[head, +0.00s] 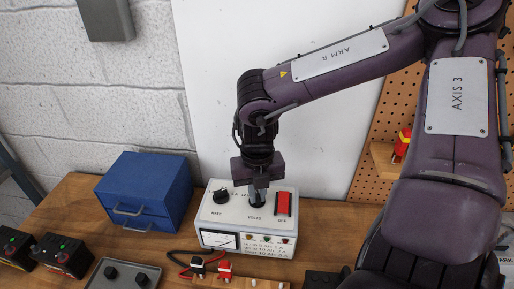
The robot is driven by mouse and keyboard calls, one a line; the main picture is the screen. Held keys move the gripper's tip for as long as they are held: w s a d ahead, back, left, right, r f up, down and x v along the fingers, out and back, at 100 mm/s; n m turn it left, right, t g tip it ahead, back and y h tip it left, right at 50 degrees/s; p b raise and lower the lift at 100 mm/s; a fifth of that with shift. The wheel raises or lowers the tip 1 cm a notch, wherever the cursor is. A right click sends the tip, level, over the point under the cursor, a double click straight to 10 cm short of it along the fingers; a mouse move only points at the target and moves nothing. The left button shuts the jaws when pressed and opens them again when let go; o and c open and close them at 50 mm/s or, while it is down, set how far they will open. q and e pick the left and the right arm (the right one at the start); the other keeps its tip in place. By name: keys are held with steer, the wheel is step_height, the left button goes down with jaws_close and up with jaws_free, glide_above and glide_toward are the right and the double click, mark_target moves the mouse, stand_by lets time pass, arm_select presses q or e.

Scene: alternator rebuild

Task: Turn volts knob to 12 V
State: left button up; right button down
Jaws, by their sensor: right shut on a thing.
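The white power unit (230,215) stands on the wooden bench at the centre. Its sloped top has a black knob at the left (221,196), a volts knob (256,202) in the middle and a red switch (283,203) at the right. My right gripper (257,192) points straight down over the middle of the unit and is shut on the volts knob. The gripper hides most of this knob, so its pointer and setting cannot be read. The front face has a meter (219,240) and several small coloured terminals. My left gripper is not in view.
A blue drawer box (145,190) stands left of the unit. Black batteries (62,256) and a grey tray (122,274) lie at the front left. Red and black clamps (224,270) with leads lie before the unit. A pegboard (398,110) is behind my right arm.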

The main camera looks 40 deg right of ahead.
mark_target(258, 195)
steer(key=n+b, duration=0.2)
steer(key=n, duration=0.1)
steer(key=shift+f+n, duration=0.1)
steer(key=shift+n, duration=0.2)
steer(key=shift+d+n+b, duration=0.1)
steer(key=shift+n+b, duration=0.55)
steer(key=shift+n, duration=1.65)
steer(key=c, duration=1.5)
jaws_free()
steer(key=shift+r, duration=0.2)
step_height(258, 195, up, 8)
steer(key=shift+f+b, duration=0.15)
steer(key=shift+b, duration=0.25)
